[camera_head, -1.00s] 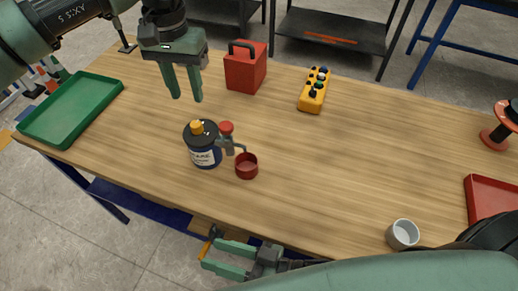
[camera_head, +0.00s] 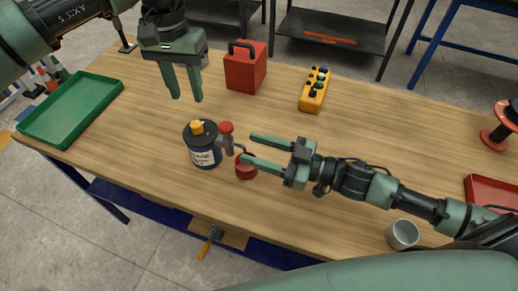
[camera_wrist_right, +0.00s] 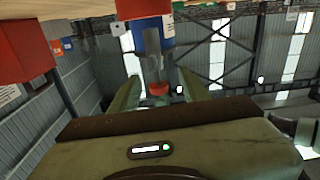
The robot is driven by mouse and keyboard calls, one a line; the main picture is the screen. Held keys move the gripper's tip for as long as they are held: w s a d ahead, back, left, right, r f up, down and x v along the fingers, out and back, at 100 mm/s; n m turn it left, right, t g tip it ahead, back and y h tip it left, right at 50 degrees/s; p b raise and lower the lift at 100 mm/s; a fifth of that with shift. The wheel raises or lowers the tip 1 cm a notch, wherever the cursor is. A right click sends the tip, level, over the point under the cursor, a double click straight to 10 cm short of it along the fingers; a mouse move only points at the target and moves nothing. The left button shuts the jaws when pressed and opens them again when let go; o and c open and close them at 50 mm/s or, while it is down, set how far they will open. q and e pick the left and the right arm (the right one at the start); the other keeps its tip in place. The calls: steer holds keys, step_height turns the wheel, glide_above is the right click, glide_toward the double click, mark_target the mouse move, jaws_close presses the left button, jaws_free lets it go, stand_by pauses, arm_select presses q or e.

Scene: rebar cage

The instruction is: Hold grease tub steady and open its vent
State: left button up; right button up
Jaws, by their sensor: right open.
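The grease tub (camera_head: 203,157) is a dark blue can with a black lid, a yellow cap and a white label, upright on the table. Its vent, with a red knob (camera_head: 226,127), sticks out on the right side. A dark red cup (camera_head: 246,171) stands below the outlet, partly hidden by my right gripper. My right gripper (camera_head: 247,148) is open and empty, pointing left, just right of the vent. In the right wrist view the red knob (camera_wrist_right: 159,88) appears between the fingers, with the blue tub (camera_wrist_right: 152,38) behind. My left gripper (camera_head: 187,98) is open above the table, behind the tub.
A green tray (camera_head: 70,110) lies at the left. A red canister (camera_head: 245,70) and a yellow button box (camera_head: 314,90) stand at the back. A grey cup (camera_head: 402,234) and a red tray (camera_head: 488,195) are at the right. An orange-handled tool (camera_head: 208,245) hangs at the front edge.

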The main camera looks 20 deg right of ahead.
mark_target(233, 143)
steer(key=shift+m, duration=0.3)
steer(key=x, duration=0.2)
steer(key=f+x, duration=0.1)
steer(key=x, duration=0.4)
steer(key=shift+w+f, duration=0.15)
steer(key=shift+w, duration=0.35)
jaws_close()
stand_by(0.7)
